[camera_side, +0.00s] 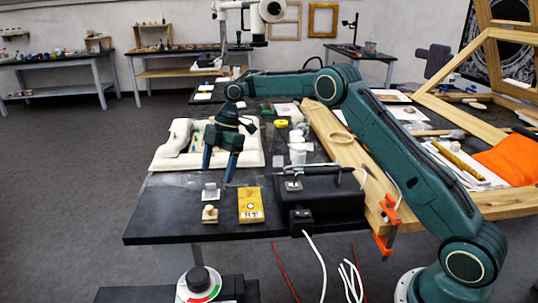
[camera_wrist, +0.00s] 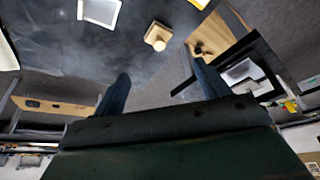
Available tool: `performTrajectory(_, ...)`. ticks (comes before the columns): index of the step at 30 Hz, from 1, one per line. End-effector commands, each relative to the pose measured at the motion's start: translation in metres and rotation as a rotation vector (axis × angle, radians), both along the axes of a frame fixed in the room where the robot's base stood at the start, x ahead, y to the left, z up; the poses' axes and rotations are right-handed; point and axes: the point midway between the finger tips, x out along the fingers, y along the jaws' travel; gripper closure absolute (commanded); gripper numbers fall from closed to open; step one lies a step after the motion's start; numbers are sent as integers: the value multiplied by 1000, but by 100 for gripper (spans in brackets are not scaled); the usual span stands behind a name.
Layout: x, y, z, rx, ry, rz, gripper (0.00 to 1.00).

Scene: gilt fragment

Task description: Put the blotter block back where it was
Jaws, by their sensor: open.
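A small pale wooden block with a round knob (camera_side: 210,213) sits near the table's front edge. It also shows in the wrist view (camera_wrist: 158,36), ahead of the fingertips and between their lines. A small grey-white block (camera_side: 210,191) stands just behind it. I cannot tell for sure which of the two is the blotter block. My gripper (camera_side: 219,173) points down behind both pieces, fingers apart, with nothing seen between them. In the wrist view its fingers (camera_wrist: 160,73) are spread and clear of the wooden block.
A yellow wooden piece (camera_side: 250,205) lies right of the small blocks, and a black box with a handle (camera_side: 320,195) stands farther right. A cream moulded tray (camera_side: 165,160) lies behind my gripper. The dark tabletop (camera_side: 160,212) is bare at left front.

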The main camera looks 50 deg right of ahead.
Motion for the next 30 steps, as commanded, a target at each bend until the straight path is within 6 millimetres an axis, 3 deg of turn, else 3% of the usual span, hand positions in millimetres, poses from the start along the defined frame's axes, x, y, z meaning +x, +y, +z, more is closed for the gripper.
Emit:
performTrajectory(10, 0, 0, 1, 0, 0, -2, 26)
performTrajectory(15, -3, 2, 11, -4, -1, -29, 26)
performTrajectory(23, -23, 9, 55, -18, 0, -163, 26)
performTrajectory(30, -58, 17, 104, -32, 2, -349, 26)
